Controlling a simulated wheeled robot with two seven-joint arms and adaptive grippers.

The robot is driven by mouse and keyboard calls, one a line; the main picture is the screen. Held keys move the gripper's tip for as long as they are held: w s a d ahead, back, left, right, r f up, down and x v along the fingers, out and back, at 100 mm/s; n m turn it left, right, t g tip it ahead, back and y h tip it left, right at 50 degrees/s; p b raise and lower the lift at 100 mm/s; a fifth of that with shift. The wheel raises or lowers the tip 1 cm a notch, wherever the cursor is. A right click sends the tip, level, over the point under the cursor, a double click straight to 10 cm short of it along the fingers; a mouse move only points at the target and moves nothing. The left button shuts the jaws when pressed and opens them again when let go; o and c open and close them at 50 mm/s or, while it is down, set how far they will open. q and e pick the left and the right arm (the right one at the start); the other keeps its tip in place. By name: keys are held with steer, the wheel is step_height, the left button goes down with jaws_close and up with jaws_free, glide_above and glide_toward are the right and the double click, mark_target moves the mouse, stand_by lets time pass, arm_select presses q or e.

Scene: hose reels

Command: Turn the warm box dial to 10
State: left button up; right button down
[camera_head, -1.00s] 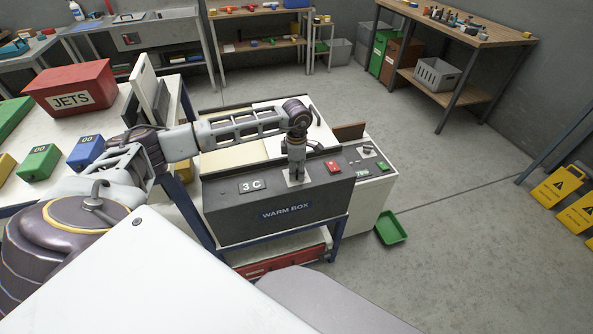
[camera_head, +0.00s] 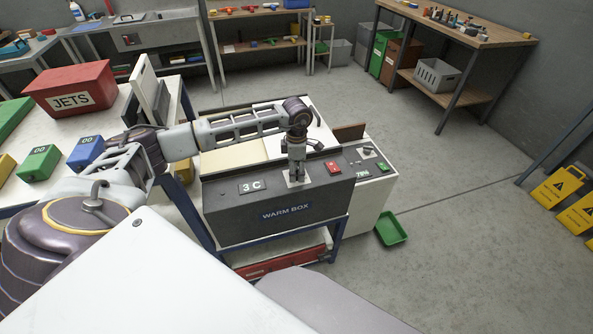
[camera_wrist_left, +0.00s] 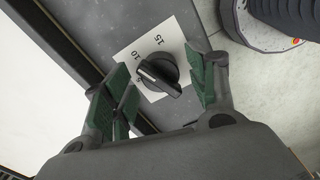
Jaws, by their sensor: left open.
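The warm box (camera_head: 262,211) is a dark grey box with a blue WARM BOX label on its front and a plate reading 3 C (camera_head: 251,186) on top. Its dial (camera_wrist_left: 160,75) is a black knob on a white scale card (camera_wrist_left: 158,47) showing 5, 10 and 15. The knob's white line points between the 5 and the 10. My left gripper (camera_head: 296,178) is above the card, pointing down. In the left wrist view its open green-padded fingers (camera_wrist_left: 162,88) stand on either side of the knob, apart from it. My right gripper is out of view.
A red switch (camera_head: 333,167) and a white-topped unit with small controls (camera_head: 366,152) lie right of the dial. A green tray (camera_head: 390,229) is on the floor. A table on the left holds a red JETS box (camera_head: 70,88) and several coloured boxes.

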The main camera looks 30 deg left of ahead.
arm_select(q)
step_height(320, 180, up, 11)
steer(key=shift+r, duration=0.15)
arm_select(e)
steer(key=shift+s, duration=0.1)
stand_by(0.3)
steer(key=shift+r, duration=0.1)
